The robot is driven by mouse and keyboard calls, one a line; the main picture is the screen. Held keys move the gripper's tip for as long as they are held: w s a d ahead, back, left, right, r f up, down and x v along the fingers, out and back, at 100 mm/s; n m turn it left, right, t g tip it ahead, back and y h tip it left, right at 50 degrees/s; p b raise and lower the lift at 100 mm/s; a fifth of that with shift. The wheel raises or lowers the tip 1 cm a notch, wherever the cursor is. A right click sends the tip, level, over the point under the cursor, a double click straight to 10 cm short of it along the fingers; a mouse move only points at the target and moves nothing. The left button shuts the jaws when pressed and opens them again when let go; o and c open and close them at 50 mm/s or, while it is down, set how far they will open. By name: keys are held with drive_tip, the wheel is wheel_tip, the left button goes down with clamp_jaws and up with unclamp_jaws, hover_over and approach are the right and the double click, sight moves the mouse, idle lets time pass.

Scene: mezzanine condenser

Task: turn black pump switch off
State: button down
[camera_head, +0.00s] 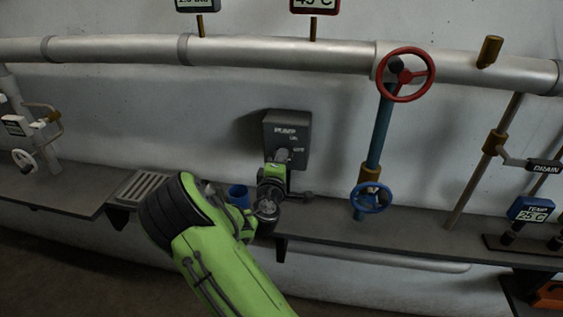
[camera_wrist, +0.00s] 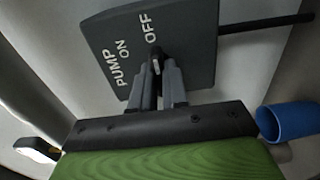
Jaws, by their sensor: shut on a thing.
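The dark grey pump switch box (camera_head: 287,136) is mounted on the white wall, lettered PUMP, ON and OFF. It also fills the top of the wrist view (camera_wrist: 190,30). Its black switch lever (camera_wrist: 155,54) shows between my fingers. My gripper (camera_wrist: 159,75) is shut on the lever, with the fingertips close to the box face. The lever's tip lies near the OFF lettering in the wrist view, but its exact setting is partly hidden by the fingers. In the head view my gripper (camera_head: 282,158) reaches the lower part of the box, and the lever is hidden there.
A blue cup (camera_head: 238,195) stands on the shelf (camera_head: 330,222) left of my wrist; it also shows in the wrist view (camera_wrist: 288,121). A blue valve wheel (camera_head: 371,197) and a red valve wheel (camera_head: 406,74) are to the right. A drain grate (camera_head: 143,187) lies left.

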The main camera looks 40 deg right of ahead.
drive_tip(key=shift+r, duration=0.15)
drive_tip(key=c, duration=1.4)
unclamp_jaws()
drive_tip(key=shift+o, duration=1.3)
drive_tip(key=shift+d, duration=0.15)
drive_tip(key=b+v, duration=1.2)
drive_tip(key=v, duration=0.3)
drive_tip(key=shift+s+a+b, duration=0.2)
drive_tip(key=shift+a+b, duration=0.1)
drive_tip(key=shift+b, duration=0.1)
drive_tip(key=shift+f, duration=0.2)
